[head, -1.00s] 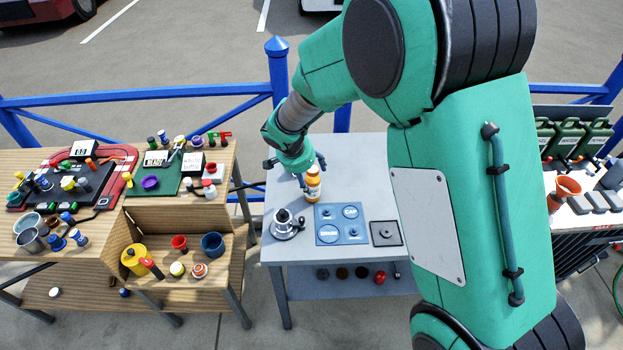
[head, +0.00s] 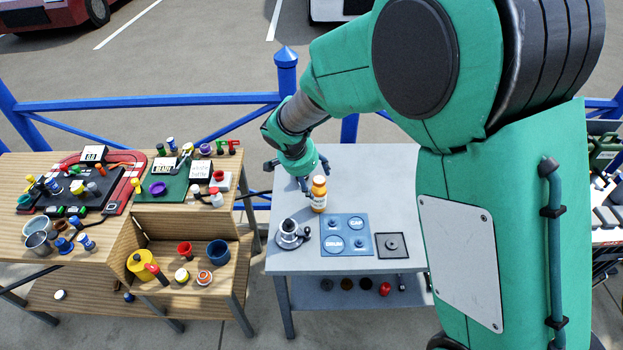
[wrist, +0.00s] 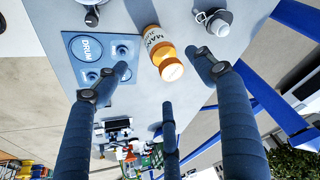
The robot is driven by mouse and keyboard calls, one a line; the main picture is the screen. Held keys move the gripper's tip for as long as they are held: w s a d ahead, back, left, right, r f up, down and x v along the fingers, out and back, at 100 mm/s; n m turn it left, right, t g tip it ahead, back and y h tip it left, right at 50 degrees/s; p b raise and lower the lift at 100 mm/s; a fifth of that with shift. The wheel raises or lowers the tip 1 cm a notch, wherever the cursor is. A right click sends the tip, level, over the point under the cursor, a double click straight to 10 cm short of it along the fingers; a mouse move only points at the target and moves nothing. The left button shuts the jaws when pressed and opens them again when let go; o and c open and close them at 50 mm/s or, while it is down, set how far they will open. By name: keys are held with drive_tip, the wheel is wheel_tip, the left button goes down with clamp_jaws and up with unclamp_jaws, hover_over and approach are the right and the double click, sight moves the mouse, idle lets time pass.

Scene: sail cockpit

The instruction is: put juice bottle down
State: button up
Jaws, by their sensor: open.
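The juice bottle (head: 319,195), orange with a white label and an orange cap, stands upright on the grey table (head: 385,165). My gripper (head: 306,184) is just behind and to the left of it, near the height of its cap. The blue fingers of my gripper (wrist: 160,64) are spread wide on either side of the bottle, with visible gaps. A third finger shows below it. The gripper is open and holds nothing.
A silver pot-like item (head: 290,233) stands left of the bottle. A blue labelled board (head: 345,237) and a dark square pad (head: 392,245) lie in front and to the right. A wooden bench (head: 135,215) with many small items stands left. A blue railing (head: 200,97) runs behind.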

idle(0.3)
drive_tip(key=s+d+r+n+y, duration=0.1)
drive_tip(key=s+d+r, duration=0.6)
drive_tip(key=r, duration=0.2)
drive_tip(key=s+d+r+n, duration=0.2)
drive_tip(key=s+d+r, duration=0.4)
drive_tip(key=d+r, duration=0.15)
drive_tip(key=s+d+r+n+t+y, duration=0.1)
drive_tip(key=s+d+r+n, duration=0.1)
drive_tip(key=s, duration=0.9)
drive_tip(key=s+d+r+n, duration=0.2)
drive_tip(key=s+r, duration=0.3)
drive_tip(key=s, duration=0.6)
drive_tip(key=shift+s+d+n+t+y, duration=0.3)
drive_tip(key=shift+s+d+t+y, duration=0.1)
drive_tip(key=shift+d, duration=0.4)
